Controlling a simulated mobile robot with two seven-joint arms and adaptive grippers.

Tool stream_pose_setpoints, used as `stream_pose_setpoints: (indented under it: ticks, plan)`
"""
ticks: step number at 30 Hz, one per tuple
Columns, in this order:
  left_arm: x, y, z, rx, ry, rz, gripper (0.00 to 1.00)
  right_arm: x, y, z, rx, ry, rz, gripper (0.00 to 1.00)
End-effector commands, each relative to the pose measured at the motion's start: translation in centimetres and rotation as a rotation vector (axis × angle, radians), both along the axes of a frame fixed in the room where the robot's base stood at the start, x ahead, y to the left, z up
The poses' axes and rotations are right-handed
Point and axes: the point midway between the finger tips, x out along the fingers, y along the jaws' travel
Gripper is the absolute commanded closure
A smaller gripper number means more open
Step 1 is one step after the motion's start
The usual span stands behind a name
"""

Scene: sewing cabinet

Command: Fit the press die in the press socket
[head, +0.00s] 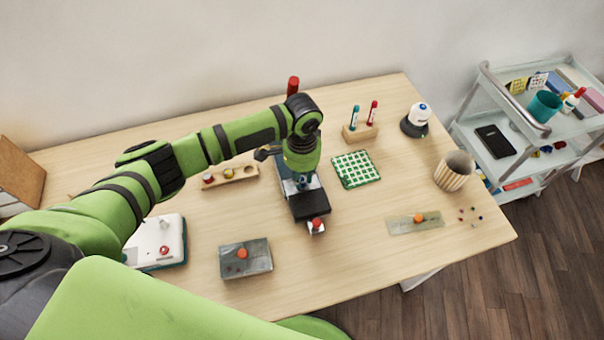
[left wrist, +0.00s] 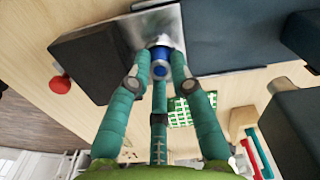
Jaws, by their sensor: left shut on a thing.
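The press die (left wrist: 160,70), a small piece with a blue end and a pale rim, is between the fingertips of my left gripper (left wrist: 160,58). In the head view my left gripper (head: 303,180) points down over the press (head: 310,204), a dark block with a red knob at its front. In the left wrist view the die is in front of the press's bright metal plate (left wrist: 168,18), beside the dark block (left wrist: 92,58). The press socket is hidden behind the die and fingers, so I cannot tell whether the die touches it. My right gripper is out of view.
A wooden rack (head: 215,184) with small knobbed pieces stands left of the press. A green-and-white grid mat (head: 356,169) and pen holder (head: 360,133) are on its right. A grey box (head: 245,260) stands at front left.

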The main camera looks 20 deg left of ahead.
Motion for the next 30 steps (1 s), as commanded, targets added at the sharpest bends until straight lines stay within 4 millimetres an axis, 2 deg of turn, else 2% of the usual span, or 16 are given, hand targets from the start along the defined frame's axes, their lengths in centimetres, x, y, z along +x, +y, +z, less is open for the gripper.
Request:
stream_pose_setpoints:
  ticks: [26, 27, 28, 30]
  plan:
    - [0.05, 0.03, -0.37, 0.000, -0.001, 0.000, 1.00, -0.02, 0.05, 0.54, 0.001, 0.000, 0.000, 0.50]
    - [0.05, 0.03, -0.37, 0.000, -0.001, 0.000, 0.62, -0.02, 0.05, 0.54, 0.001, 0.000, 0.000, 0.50]
    - [0.05, 0.02, -0.37, 0.000, -0.001, 0.000, 0.50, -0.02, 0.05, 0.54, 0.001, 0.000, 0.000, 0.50]
    - [0.05, 0.02, -0.37, 0.001, -0.001, 0.000, 0.50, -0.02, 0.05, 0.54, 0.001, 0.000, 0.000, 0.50]
